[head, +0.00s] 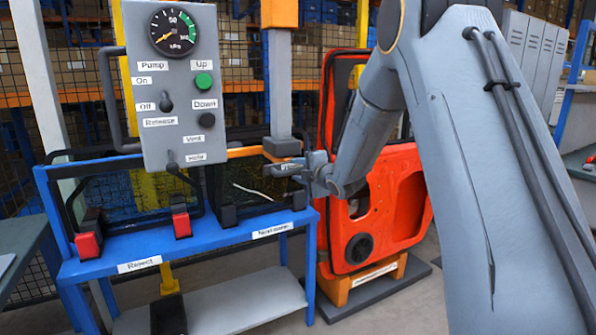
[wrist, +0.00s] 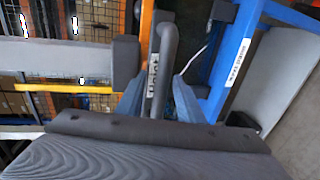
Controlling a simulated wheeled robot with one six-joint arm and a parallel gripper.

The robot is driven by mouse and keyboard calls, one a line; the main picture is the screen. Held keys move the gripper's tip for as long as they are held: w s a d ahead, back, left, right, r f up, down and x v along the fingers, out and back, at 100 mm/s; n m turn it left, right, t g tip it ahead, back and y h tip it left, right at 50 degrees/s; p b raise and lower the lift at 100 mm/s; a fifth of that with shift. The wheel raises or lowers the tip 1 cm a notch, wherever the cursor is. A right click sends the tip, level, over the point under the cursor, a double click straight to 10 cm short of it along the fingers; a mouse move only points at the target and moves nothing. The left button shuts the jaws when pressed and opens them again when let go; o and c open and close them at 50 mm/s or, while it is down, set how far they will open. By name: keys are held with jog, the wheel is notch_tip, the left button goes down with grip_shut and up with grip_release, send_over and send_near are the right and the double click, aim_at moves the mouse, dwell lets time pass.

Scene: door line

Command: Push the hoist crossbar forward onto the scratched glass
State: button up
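The hoist's orange crossbar (head: 248,151) runs left from the dark block under the grey hoist column (head: 281,90), partly hidden by the control panel. It also shows in the wrist view (wrist: 147,28). The dark glass (head: 262,178) with a white scratch stands upright in the right part of the blue rack, just below and beside the crossbar; I cannot tell whether they touch. My gripper (head: 300,172) is at the crossbar's right end.
The control panel (head: 178,85), with gauge, switches and buttons, hangs in front of the rack's left half. The blue rack (head: 205,236) has red clamps and a Reject label. An orange door panel (head: 400,205) stands close on the right, behind my arm.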

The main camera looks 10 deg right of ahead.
jog(key=shift+s, duration=0.1)
jog(key=b+v, duration=0.1)
jog(key=v, duration=0.6)
jog(key=shift+s+b, duration=0.3)
jog(key=shift+b, duration=0.05)
jog(key=shift+d, duration=0.15)
jog(key=s+d+f+m+g+h, duration=0.2)
jog(key=s+f+m+g, duration=0.1)
jog(key=s+f+m, duration=0.4)
jog(key=s+d+f+m+g+h, duration=0.25)
jog(key=s+f+m+g, duration=0.2)
jog(key=s, duration=0.45)
jog(key=s+a+f+m+g, duration=0.1)
jog(key=s+f+m+g, duration=0.1)
jog(key=s, duration=0.6)
jog(key=s+a+f+m+g, duration=0.1)
jog(key=s+m, duration=0.3)
jog(key=s, duration=0.4)
jog(key=s+a+f+m+g, duration=0.1)
jog(key=s+f+m+g, duration=0.2)
jog(key=s, duration=0.5)
jog(key=shift+s+m+g, duration=0.25)
jog(key=shift+m+g, duration=0.3)
jog(key=shift+c, duration=0.4)
